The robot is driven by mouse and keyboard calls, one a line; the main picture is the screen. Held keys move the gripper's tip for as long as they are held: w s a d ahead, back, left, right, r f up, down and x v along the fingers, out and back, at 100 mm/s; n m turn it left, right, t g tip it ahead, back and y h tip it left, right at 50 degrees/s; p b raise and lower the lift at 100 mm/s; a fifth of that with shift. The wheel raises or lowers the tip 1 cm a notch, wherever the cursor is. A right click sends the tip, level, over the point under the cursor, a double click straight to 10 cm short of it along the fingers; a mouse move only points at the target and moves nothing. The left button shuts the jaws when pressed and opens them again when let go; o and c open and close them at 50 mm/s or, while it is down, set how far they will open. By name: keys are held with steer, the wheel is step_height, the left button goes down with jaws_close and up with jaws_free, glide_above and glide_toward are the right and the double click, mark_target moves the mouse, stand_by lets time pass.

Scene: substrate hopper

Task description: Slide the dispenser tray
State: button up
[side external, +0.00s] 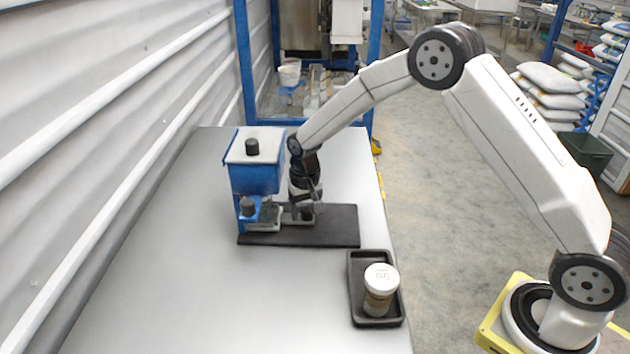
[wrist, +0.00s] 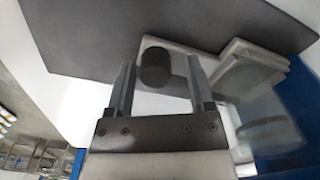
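The dispenser tray (side external: 290,217) is a pale grey slide that sticks out to the right from under the blue hopper (side external: 255,178). In the wrist view the tray (wrist: 205,68) carries a dark round knob (wrist: 155,68) at its outer end. My gripper (side external: 306,207) points down over this outer end. In the wrist view its two fingers stand on either side of the knob, with a gap visible on the right; contact on the left is unclear. The fingers are apart. In the side view the arm hides part of the tray and knob.
A black base plate (side external: 335,228) lies under the hopper. A black tray (side external: 357,300) with a white-lidded jar (side external: 380,285) stands near the table's right edge. The hopper has a pale lid with a black knob (side external: 252,147). The table's left and front are clear.

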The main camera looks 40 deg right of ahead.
steer(key=shift+d+r, duration=0.1)
stand_by(0.3)
steer(key=shift+r, duration=3.8)
steer(key=shift+s, duration=0.15)
steer(key=shift+s+r, duration=0.2)
steer(key=shift+s, duration=0.35)
steer(key=s+d+n+t, duration=0.2)
steer(key=s+n, duration=0.2)
steer(key=s, duration=1.7)
steer(key=shift+s+t, duration=0.25)
steer(key=shift+t, duration=0.05)
